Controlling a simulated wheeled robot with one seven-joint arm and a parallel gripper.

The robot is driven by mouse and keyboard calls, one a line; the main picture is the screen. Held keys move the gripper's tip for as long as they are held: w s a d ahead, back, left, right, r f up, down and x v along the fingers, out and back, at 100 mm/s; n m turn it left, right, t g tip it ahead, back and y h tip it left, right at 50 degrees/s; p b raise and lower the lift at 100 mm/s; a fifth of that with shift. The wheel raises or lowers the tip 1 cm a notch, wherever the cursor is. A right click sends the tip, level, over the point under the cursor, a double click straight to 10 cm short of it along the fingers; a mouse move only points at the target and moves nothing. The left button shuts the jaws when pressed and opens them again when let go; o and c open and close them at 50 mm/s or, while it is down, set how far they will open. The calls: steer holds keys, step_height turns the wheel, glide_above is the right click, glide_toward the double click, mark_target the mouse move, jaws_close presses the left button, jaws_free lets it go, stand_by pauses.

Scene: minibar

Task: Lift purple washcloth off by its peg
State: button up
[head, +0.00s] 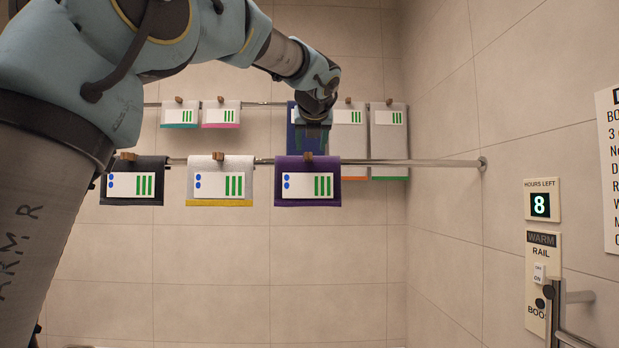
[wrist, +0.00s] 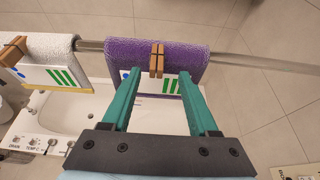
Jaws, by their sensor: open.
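The purple washcloth (head: 308,163) hangs folded over the front rail, the rightmost of the cloths there. A white tag with blue dots and green bars is on its front. A brown wooden peg (head: 308,157) sits at its top middle. In the wrist view the washcloth (wrist: 190,52) lies ahead, with the peg (wrist: 157,60) standing upright on it. My gripper (wrist: 157,76) is open and empty, its two teal fingers on either side of the peg's line and apart from it. In the head view my gripper (head: 312,122) is above the washcloth.
On the front rail (head: 420,163) a white cloth (head: 219,165) with a peg hangs left of the purple one, and a black cloth (head: 135,166) further left. Several cloths hang on a rear rail. A white basin (wrist: 60,115) is below. The rail right of the purple cloth is bare.

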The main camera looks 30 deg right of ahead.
mark_target(309, 154)
steer(key=x, duration=0.1)
steer(key=p+x, duration=0.1)
steer(key=x, duration=0.3)
steer(key=shift+w+a+f+p, duration=0.1)
steer(key=shift+a+f+p, duration=0.15)
steer(key=shift+f+p, duration=0.15)
jaws_close()
stand_by(1.0)
